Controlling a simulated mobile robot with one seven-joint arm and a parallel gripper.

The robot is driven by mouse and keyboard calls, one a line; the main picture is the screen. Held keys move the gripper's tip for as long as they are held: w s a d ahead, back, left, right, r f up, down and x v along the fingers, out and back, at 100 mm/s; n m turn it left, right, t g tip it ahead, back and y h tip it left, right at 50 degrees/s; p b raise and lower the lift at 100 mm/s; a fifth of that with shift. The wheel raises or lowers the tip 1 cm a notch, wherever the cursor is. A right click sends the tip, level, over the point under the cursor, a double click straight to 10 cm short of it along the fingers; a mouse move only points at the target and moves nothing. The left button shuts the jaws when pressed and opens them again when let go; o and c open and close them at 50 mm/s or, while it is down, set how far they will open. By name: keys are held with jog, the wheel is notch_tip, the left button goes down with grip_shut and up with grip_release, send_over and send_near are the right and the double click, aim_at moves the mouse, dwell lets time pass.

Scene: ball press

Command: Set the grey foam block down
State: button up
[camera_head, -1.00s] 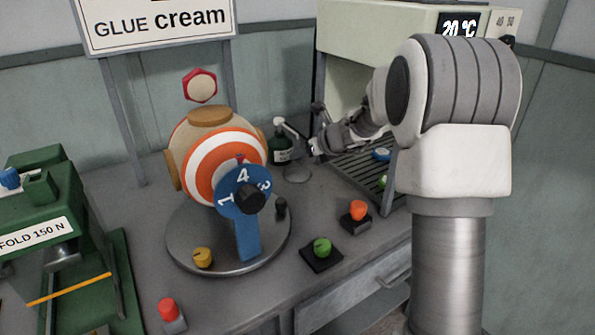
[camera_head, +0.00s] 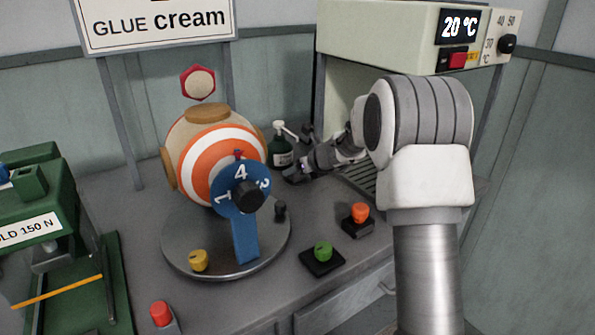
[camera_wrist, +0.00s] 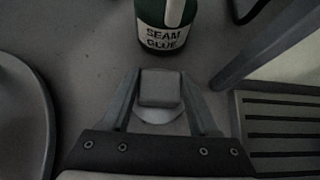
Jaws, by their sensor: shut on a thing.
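The grey foam block (camera_wrist: 160,88) is between the two fingers of my gripper (camera_wrist: 160,78), which is shut on it. Below the block, a pale round disc (camera_wrist: 160,117) shows partly. I cannot tell whether the block touches it. In the head view my gripper (camera_head: 291,175) is low over the bench, just in front of the green glue bottle (camera_head: 282,152). The block cannot be made out there.
The bottle, labelled "SEAM GLUE" (camera_wrist: 162,38), stands just beyond the block. A slatted rack (camera_wrist: 278,125) lies to the right. The round turntable (camera_head: 190,262) with the striped ball (camera_head: 212,165) is to the left. Green (camera_head: 322,252) and orange (camera_head: 360,213) buttons stand nearer.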

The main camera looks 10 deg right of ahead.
jog(key=shift+f, duration=0.2)
jog(key=o, duration=1.4)
jog(key=shift+r, duration=0.1)
jog(key=shift+o, duration=0.2)
jog(key=shift+r, duration=0.1)
